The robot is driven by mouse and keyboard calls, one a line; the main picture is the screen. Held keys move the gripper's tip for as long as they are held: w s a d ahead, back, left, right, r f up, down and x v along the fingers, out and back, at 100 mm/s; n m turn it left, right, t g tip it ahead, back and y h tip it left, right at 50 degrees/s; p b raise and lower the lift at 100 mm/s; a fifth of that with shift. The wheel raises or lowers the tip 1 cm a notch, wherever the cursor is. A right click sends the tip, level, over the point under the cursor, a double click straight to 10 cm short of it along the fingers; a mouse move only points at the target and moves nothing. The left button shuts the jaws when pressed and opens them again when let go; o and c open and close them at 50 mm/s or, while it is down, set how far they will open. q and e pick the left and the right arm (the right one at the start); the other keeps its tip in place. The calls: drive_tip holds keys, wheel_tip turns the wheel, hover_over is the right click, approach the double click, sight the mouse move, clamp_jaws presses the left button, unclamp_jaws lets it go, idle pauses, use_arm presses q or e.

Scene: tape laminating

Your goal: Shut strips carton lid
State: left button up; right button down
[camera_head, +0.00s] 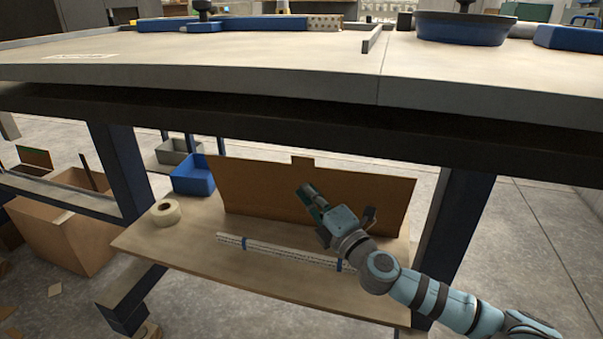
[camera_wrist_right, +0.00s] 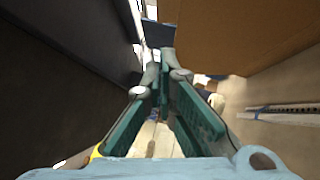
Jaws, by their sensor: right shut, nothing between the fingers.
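The carton lid (camera_head: 260,185) is a brown cardboard panel standing upright, with a small tab on its top edge, above the lower shelf. A bundle of white strips (camera_head: 275,252) with blue bands lies in front of it; I cannot make out the carton's walls. My right gripper (camera_head: 308,194) is shut and empty in front of the lid's middle, above the strips. In the right wrist view, the shut fingertips (camera_wrist_right: 165,62) have a brown panel (camera_wrist_right: 235,35), likely the lid, to their upper right and the strips (camera_wrist_right: 285,108) at right. My left gripper is not in view.
The lower shelf (camera_head: 170,248) also holds a tape roll (camera_head: 165,212) and a blue bin (camera_head: 192,176). The thick tabletop (camera_head: 220,60) overhangs the shelf, with dark legs (camera_head: 455,215) on both sides. A cardboard box (camera_head: 60,235) stands at left.

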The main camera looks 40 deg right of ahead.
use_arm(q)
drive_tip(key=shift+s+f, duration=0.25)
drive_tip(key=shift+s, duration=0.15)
use_arm(e)
drive_tip(key=w+d+r, duration=0.2)
drive_tip(key=w+d, duration=0.1)
drive_tip(key=w, duration=0.3)
drive_tip(key=shift+w+d, duration=0.2)
drive_tip(key=shift+w, duration=0.05)
use_arm(q)
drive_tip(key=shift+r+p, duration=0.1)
drive_tip(key=shift+p, duration=0.2)
